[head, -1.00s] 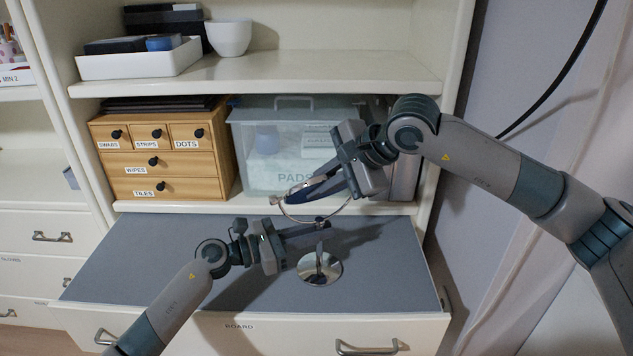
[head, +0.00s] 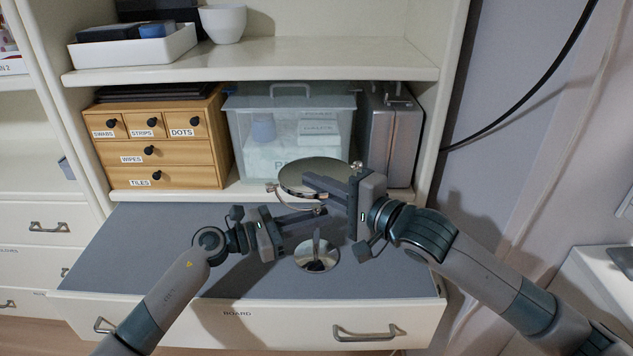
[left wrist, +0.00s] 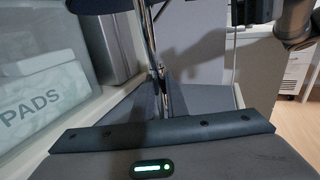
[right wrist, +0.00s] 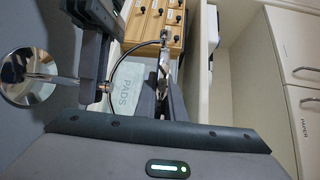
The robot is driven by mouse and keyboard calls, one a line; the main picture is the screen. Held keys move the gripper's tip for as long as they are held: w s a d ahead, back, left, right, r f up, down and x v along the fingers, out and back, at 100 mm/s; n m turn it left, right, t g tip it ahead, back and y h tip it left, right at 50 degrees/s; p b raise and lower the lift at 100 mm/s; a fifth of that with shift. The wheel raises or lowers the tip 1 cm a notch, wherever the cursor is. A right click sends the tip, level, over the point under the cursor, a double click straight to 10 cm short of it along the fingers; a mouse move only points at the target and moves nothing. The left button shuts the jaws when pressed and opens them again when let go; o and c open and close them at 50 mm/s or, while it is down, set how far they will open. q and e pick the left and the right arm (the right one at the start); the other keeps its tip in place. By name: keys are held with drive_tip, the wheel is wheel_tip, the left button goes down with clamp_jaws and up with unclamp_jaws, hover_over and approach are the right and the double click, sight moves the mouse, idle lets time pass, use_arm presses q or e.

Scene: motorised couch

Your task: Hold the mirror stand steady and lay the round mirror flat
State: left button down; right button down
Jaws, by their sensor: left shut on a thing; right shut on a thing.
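The round mirror (head: 308,172) sits in its curved yoke above the drawer's grey top, its face turned up and close to flat in the head view. It shows edge-on in the right wrist view (right wrist: 163,68). The stand's round shiny base (head: 317,258) rests on the grey surface and also shows in the right wrist view (right wrist: 28,77). My left gripper (head: 322,212) is shut on the stand's upper stem, just under the yoke; the grip itself is partly hidden. My right gripper (head: 318,184) is shut on the mirror's rim from the right.
The grey board top (head: 150,240) of the pulled-out drawer is mostly clear around the base. Behind stand a wooden drawer box (head: 190,172), a clear PADS bin (head: 290,122) and a grey case (head: 390,135). A shelf edge (head: 250,76) runs above.

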drive_tip(key=shift+f+t+y, duration=0.2)
drive_tip(key=shift+t+y, duration=0.1)
drive_tip(key=shift+y, duration=0.1)
drive_tip(key=c, duration=1.8)
unclamp_jaws()
drive_tip(key=shift+c, duration=0.2)
drive_tip(key=shift+s, duration=0.1)
drive_tip(key=v, duration=0.7)
drive_tip(key=shift+s, duration=0.15)
drive_tip(key=shift+d, duration=0.15)
use_arm(q)
drive_tip(key=c, duration=1.7)
unclamp_jaws()
drive_tip(key=shift+o, duration=0.2)
